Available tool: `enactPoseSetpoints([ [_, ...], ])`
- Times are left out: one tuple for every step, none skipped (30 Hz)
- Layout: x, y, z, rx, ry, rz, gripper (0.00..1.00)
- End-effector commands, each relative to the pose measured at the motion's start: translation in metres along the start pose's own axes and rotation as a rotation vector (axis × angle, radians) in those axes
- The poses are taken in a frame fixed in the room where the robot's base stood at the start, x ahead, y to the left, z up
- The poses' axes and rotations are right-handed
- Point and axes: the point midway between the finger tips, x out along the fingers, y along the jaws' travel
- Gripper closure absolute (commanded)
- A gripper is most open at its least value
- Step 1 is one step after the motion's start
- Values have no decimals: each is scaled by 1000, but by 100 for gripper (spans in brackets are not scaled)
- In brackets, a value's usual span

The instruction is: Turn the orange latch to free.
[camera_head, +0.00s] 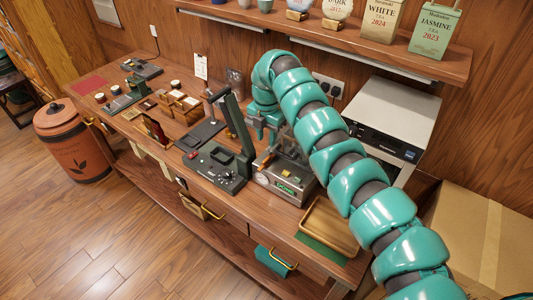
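An orange latch (264,165) shows as a small orange bar on the left side of a grey metal machine (288,184), which has a round dial and a green display on its front. My gripper (262,132) is at the end of the teal arm, pointing down just above the latch and the back of the machine. It is small in this view, and I cannot tell whether its fingers are apart or touch anything. The far side of the machine is hidden behind my arm.
A dark green lever press (230,165) stands close to the left of the machine. A wooden tray (328,227) lies to its right. A grey-white boxy appliance (392,115) stands behind my arm. A shelf with tins (433,35) hangs above.

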Motion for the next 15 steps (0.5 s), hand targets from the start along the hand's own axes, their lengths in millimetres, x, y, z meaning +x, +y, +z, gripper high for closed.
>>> enactPoseSetpoints([
  [7, -2, -1, 1, 6, -4, 67],
  [12, -2, -2, 0, 7, -5, 67],
  [19, -1, -2, 1, 6, -4, 67],
  [24, -1, -1, 1, 4, -3, 67],
  [30, -1, -1, 1, 4, -3, 67],
  [38, -1, -2, 0, 6, -5, 67],
  [44, -1, -3, -1, 7, -6, 67],
  [50, -1, -3, -1, 7, -6, 67],
  [57, -1, -2, 0, 6, -6, 67],
  [62, -2, -2, 0, 6, -7, 67],
  [67, -2, -2, 0, 6, -7, 67],
  [72, -1, -2, -2, 4, -6, 67],
  [76, 0, -2, -2, 3, -3, 67],
  [79, 0, -1, -1, 2, -2, 67],
  [83, 0, -1, 0, 1, -1, 67],
])
